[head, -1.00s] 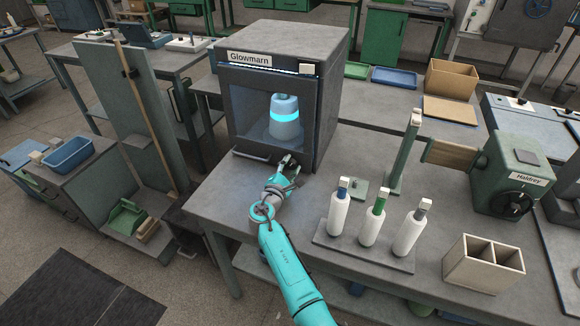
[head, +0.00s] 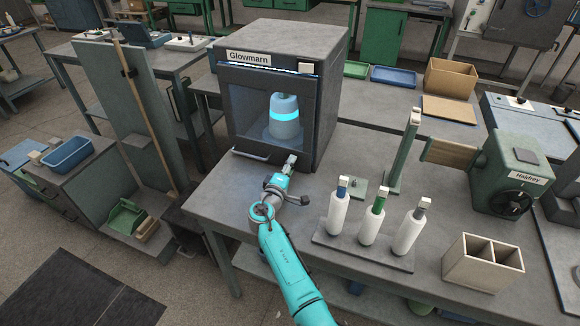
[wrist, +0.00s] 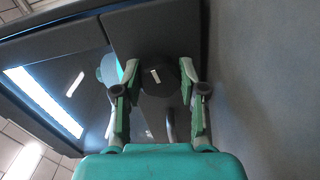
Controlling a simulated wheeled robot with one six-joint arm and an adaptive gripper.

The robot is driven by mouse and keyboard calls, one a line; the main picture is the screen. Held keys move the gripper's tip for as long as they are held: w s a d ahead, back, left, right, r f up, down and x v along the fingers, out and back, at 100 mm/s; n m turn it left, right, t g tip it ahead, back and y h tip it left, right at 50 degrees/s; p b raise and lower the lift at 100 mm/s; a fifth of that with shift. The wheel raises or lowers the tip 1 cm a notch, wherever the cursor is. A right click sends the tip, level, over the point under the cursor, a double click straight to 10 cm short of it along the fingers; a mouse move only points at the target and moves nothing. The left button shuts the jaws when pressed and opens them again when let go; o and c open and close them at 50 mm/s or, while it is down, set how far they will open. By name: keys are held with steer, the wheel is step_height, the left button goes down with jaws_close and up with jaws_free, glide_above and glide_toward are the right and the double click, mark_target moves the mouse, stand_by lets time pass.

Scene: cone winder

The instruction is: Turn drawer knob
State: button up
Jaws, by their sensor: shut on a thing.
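The Glowmarn cabinet (head: 312,135) stands on the grey table, with a window in its front and a glowing blue vessel (head: 285,120) inside. My gripper (head: 291,162) is at the lower right of the cabinet's front. In the wrist view, a dark round knob (wrist: 160,80) with a short pale mark sits between the fingertips of my gripper (wrist: 158,70). The fingers are shut on it from both sides. The pale mark stands nearly upright in that view. In the head view my gripper hides the knob.
A rack (head: 340,246) with several white bottles stands right of my arm. A green post (head: 402,155) rises behind it. A cream divided box (head: 470,276) and the green Haldrey machine (head: 508,180) are farther right.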

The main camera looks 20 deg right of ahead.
steer(key=shift+m, duration=0.9)
steer(key=shift+f, duration=0.1)
steer(key=o, duration=1.2)
steer(key=shift+c, duration=0.2)
steer(key=v, duration=1.2)
